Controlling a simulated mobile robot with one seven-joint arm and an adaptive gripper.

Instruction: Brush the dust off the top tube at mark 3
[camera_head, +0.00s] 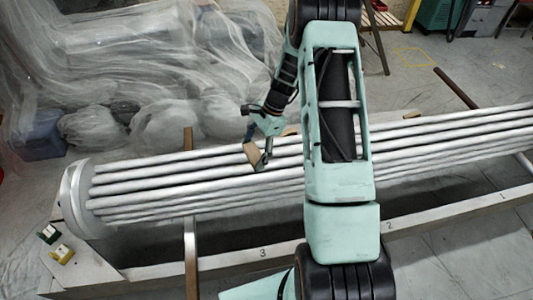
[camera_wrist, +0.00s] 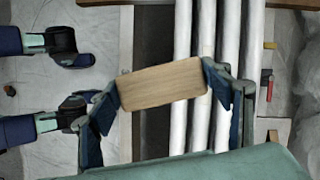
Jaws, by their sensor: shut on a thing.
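A long bundle of pale grey tubes (camera_head: 150,178) lies across the head view on a low frame, with a round end plate (camera_head: 76,200) at the left. The number 3 (camera_head: 263,253) is on the frame's front rail. My gripper (camera_head: 260,151) is over the tubes, roughly behind the 3 in the picture. It is shut on a brush, whose wooden block (camera_wrist: 165,83) shows between the fingers in the wrist view. Tubes (camera_wrist: 205,120) run under the block's right part there. The bristles are hidden. I cannot tell whether the brush touches the top tube. No dust is distinct.
Numbers 2 (camera_head: 390,225) and 1 (camera_head: 502,197) mark the rail further right. Clear plastic sheeting (camera_head: 130,60) covers things at the back left. Two small yellow-and-dark pieces (camera_head: 62,254) sit on the frame's left corner.

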